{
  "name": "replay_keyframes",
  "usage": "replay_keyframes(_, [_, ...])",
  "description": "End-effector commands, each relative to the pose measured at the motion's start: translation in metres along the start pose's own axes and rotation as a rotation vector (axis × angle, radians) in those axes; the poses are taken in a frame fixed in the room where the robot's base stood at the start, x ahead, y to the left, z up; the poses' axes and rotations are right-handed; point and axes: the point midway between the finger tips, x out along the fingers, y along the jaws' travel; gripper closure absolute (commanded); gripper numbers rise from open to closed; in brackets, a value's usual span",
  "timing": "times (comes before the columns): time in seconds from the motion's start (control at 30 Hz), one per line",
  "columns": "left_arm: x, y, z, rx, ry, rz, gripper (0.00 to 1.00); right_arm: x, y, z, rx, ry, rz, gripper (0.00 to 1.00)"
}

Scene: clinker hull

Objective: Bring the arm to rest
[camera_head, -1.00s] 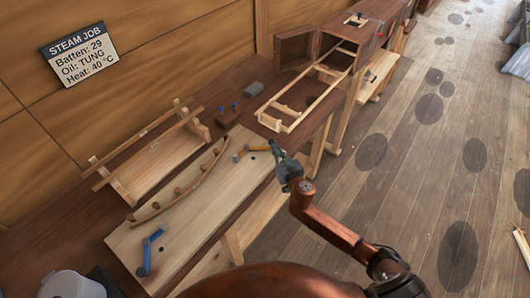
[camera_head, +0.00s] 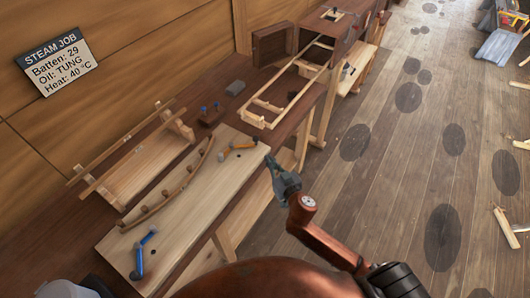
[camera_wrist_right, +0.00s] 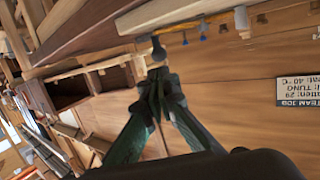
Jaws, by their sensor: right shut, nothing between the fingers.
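My right gripper (camera_head: 271,163) is shut and empty. In the head view it is near the right edge of the pale board (camera_head: 188,210), close to the orange-handled clamp (camera_head: 238,146); I cannot tell if it touches anything. Its shut fingers (camera_wrist_right: 157,48) also show in the right wrist view, with part of the bench beyond their tips. My right arm (camera_head: 325,242) is bent and comes in from the bottom right. My left gripper is out of view.
The floor (camera_head: 375,190) to the right is mostly clear, with wood scraps.

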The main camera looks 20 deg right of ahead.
Motion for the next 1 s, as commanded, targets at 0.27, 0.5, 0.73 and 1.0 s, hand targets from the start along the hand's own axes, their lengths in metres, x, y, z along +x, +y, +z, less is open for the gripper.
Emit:
replay_keyframes(0.27, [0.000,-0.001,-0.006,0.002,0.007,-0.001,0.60,-0.032,0.000,0.000,0.002,0.000,0.002,1.00])
replay_keyframes(0.5, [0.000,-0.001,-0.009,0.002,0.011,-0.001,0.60,-0.033,-0.001,0.000,0.000,0.000,0.000,1.00])
replay_keyframes(0.73, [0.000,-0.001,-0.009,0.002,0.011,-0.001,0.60,-0.022,0.013,0.052,-0.027,-0.086,0.022,1.00])
replay_keyframes(1.0, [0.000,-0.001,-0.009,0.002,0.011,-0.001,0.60,-0.024,0.060,0.236,-0.104,-0.381,0.062,1.00])
